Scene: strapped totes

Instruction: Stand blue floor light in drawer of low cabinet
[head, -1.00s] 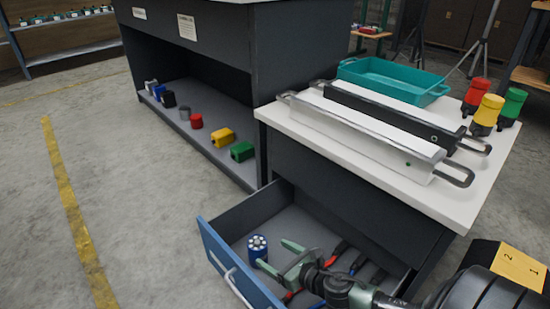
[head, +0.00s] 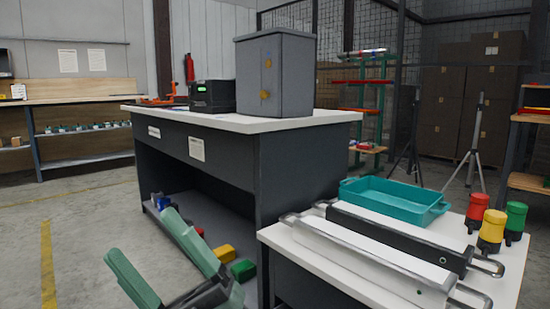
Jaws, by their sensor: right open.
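The low cabinet (head: 292,284) stands at the lower right with its white top and dark front in view. Its drawer is below the frame, so the blue floor light is not in view now. In the earlier head view a blue light stands upright in the open drawer, beside the gripper's fingers. My right gripper (head: 141,232) is raised at the lower left, in front of the workbench. Its two green fingers are spread wide with nothing between them. My left gripper is not in view.
A teal tray (head: 396,199), two long bar lights (head: 364,259) and red, yellow and green beacons (head: 491,232) stand on the cabinet top. The workbench (head: 215,160) behind holds a grey box (head: 276,75). Small coloured items line its lower shelf. Floor at left is clear.

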